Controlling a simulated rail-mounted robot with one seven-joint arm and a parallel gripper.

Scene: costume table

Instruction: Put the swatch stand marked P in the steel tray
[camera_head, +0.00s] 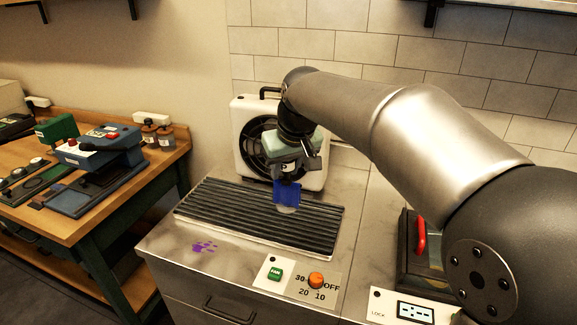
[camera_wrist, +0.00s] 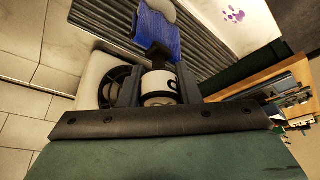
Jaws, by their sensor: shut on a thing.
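My gripper (camera_head: 288,169) is shut on a swatch stand and holds it over the dark ribbed rack. The stand has a blue swatch (camera_head: 287,191) hanging at its lower end, with a pale patch just below. In the wrist view a white round part of the stand (camera_wrist: 158,88) sits between my gripper's fingers (camera_wrist: 160,82), and the blue swatch (camera_wrist: 157,38) lies beyond it. A dark mark on the white part is turned and partly hidden, so I cannot read it surely. I cannot make out a steel tray for certain.
The ribbed rack (camera_head: 215,205) lies on the counter before a white box fan (camera_head: 245,130). A green FAN button (camera_head: 274,274) and orange knob (camera_head: 316,280) are at the front. A dark case with red handle (camera_head: 420,237) is right. A wooden bench (camera_head: 150,185) is left.

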